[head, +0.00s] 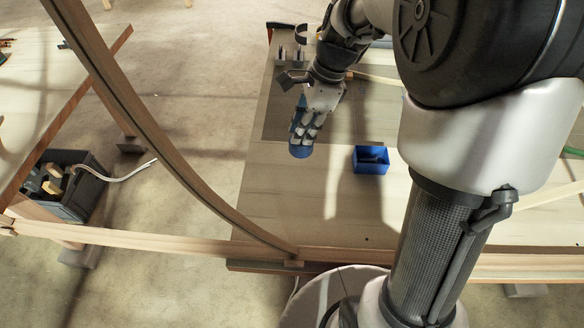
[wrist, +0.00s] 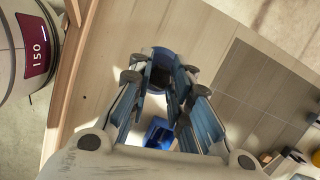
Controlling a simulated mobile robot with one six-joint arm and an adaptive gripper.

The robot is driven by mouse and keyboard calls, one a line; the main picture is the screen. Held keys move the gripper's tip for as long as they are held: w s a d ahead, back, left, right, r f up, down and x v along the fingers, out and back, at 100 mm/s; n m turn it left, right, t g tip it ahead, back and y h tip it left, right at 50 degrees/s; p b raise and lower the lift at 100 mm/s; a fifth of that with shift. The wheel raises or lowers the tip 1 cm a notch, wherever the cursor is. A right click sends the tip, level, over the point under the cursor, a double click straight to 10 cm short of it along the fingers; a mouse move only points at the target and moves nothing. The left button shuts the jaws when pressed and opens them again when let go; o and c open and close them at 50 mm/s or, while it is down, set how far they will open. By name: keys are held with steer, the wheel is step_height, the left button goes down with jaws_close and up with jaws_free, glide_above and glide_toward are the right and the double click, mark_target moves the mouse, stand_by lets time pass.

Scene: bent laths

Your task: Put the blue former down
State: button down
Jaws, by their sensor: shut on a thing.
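The blue former (head: 300,152) is a rounded blue piece at the fingertips of my gripper (head: 305,132), over the pale workbench (head: 290,200). In the wrist view the former (wrist: 160,54) shows between the two fingertips of my gripper (wrist: 160,78), with a dark hollow or shaded face towards the camera. My gripper is shut on it and points down. The fingers hide part of the former. I cannot tell from these views how far its underside is from the bench top.
A small open blue box (head: 371,168) stands on the bench to the right of the former. Metal pieces (head: 290,65) lie at the back left. A long bent lath (head: 150,130) arches across the left. A dark crate (head: 62,190) sits on the floor. The bench's front left is clear.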

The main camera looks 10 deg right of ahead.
step_height(320, 180, down, 20)
steer(key=b, duration=0.7)
steer(key=shift+r, duration=0.1)
steer(key=c, duration=1.5)
jaws_free()
steer(key=shift+c, duration=0.2)
steer(key=shift+o, duration=0.3)
